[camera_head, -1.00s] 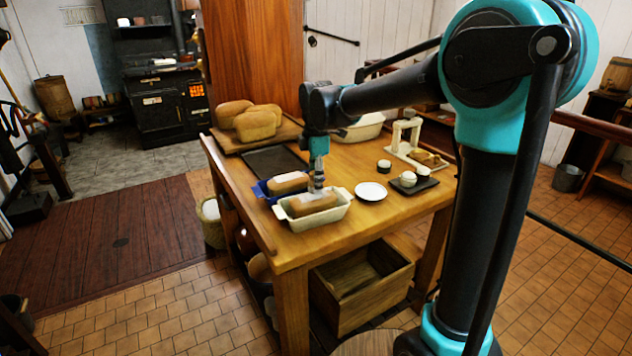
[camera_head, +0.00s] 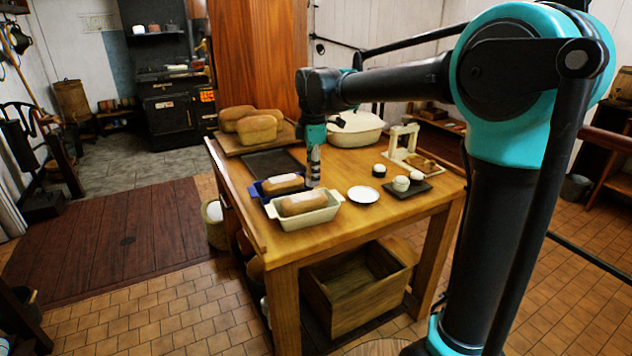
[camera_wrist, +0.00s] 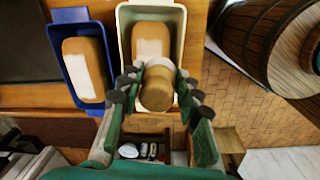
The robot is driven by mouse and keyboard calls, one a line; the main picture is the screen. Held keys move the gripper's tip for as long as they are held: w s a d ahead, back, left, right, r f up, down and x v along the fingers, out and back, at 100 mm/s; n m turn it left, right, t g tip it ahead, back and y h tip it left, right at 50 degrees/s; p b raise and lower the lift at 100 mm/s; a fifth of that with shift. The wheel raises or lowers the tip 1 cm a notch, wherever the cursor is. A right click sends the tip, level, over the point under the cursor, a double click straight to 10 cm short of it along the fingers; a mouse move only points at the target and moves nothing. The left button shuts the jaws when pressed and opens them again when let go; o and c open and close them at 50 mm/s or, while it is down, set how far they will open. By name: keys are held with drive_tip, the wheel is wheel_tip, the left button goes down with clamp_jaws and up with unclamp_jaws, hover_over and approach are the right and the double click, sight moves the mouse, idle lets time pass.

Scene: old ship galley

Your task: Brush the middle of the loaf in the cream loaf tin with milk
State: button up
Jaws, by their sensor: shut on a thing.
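The cream loaf tin (camera_wrist: 122,30) holds a brown loaf (camera_wrist: 152,28) with a pale patch on its top, partly covered by the brush in the wrist view. In the head view the cream tin (camera_head: 330,212) stands near the table's front edge with its loaf (camera_head: 303,203). My gripper (camera_head: 313,176) is at the tin's far side there. In the wrist view my gripper (camera_wrist: 158,100) is shut on a round wooden-handled brush (camera_wrist: 156,92). The brush's tip is hidden, so contact with the loaf cannot be told. I cannot make out any milk.
A blue tin (camera_wrist: 73,66) with a pale-patched loaf (camera_wrist: 88,62) is close beside the cream one. A white saucer (camera_head: 363,194) and a dark tray (camera_head: 418,189) with small pale pots lie to the right. Loaves on a board (camera_head: 232,148) and a lidded white dish (camera_head: 355,136) are farther back.

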drive_tip(key=shift+r, duration=1.5)
drive_tip(key=shift+d, duration=0.1)
